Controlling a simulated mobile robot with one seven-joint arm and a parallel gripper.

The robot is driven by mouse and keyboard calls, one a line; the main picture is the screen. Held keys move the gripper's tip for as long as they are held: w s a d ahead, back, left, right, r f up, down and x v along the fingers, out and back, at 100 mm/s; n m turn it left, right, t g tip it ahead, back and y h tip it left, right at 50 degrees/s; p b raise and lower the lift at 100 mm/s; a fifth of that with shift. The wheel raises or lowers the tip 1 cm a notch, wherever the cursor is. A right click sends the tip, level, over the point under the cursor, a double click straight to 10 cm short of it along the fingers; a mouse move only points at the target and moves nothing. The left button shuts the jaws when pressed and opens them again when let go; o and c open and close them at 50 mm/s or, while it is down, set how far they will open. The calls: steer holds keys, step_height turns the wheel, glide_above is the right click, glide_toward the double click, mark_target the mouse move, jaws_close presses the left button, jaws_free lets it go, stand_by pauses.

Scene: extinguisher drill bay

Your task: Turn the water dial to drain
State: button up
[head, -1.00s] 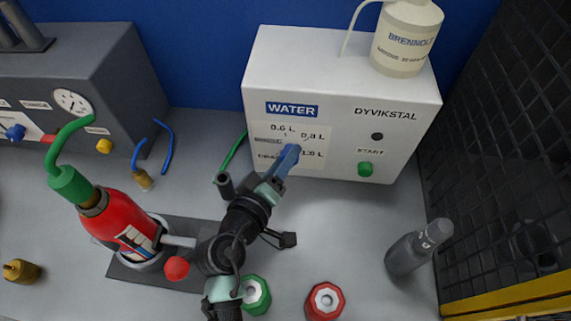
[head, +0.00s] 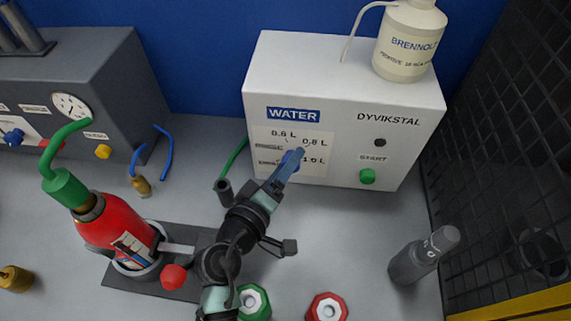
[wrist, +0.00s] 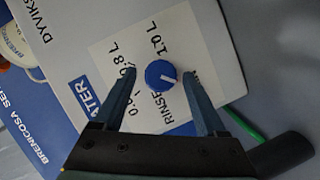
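The water dial (wrist: 160,75) is a small round blue knob with a white pointer mark, on the white label panel of the white machine (head: 345,100). In the wrist view its mark points toward picture right. The labels 0.8 L, 1.0 L and RINSE show around it; I cannot read a drain label there. My gripper (wrist: 160,72) is open, with one blue finger on each side of the dial and a visible gap to each. In the head view my gripper (head: 299,152) is at the panel and partly hides the dial (head: 288,160) and lower labels.
A green start button (head: 367,176) is to the right of the dial. A white bottle (head: 407,45) stands on the machine. A red extinguisher (head: 118,228) stands at left, a grey cylinder (head: 422,257) at right. A black tube end (wrist: 285,150) is near my gripper.

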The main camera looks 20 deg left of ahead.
step_height(320, 180, up, 10)
steer(key=shift+r+p, duration=0.1)
steer(key=shift+p, duration=0.6)
